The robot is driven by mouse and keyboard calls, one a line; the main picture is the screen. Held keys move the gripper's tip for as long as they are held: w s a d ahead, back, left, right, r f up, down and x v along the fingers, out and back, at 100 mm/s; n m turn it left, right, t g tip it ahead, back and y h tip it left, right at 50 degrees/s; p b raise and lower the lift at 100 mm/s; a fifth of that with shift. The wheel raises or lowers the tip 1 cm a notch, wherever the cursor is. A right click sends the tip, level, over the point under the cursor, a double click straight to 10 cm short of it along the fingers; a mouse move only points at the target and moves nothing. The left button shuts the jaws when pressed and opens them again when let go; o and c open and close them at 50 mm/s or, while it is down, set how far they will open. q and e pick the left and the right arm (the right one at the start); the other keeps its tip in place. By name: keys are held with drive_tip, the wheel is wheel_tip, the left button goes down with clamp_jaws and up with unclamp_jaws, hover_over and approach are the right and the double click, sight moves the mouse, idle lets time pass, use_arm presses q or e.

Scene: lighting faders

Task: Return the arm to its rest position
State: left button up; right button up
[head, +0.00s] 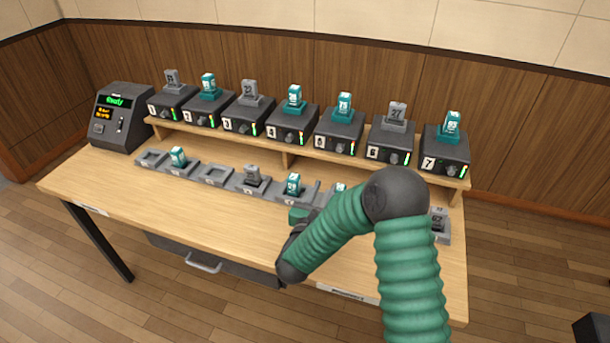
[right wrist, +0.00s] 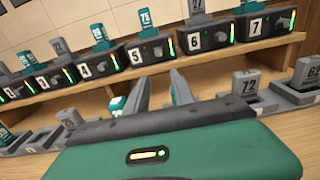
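My right arm, in green ribbed sleeves, reaches over the front of the table in the head view. Its gripper (head: 312,197) is low beside the front row of grey holders, partly hidden by my own arm. In the right wrist view the two grey fingers of the gripper (right wrist: 161,92) stand apart with nothing between them, pointing at the shelf. A teal numbered block (head: 293,184) stands in a holder just left of the gripper. My left arm and gripper do not show.
Seven numbered black fader boxes (head: 339,132) line the raised shelf, each with a teal or grey block on top. A display console (head: 120,115) stands at the table's left end. Front holders carry several blocks; two at left are empty. The table (head: 110,185) is bare at front left.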

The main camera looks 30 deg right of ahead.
drive_tip(key=w+a+r+n+y+p, duration=0.15)
drive_tip(key=a+n+y+p, duration=0.45)
drive_tip(key=a+n+y, duration=1.15)
drive_tip(key=s+n+g+h+p, duration=0.4)
drive_tip(key=s+n+g, duration=0.5)
drive_tip(key=s+n, duration=1.4)
drive_tip(key=n, duration=0.5)
drive_tip(key=shift+s+a+r+p, duration=0.2)
drive_tip(key=shift+a+r+p, duration=0.1)
drive_tip(key=shift+r, duration=0.05)
drive_tip(key=shift+n, duration=0.25)
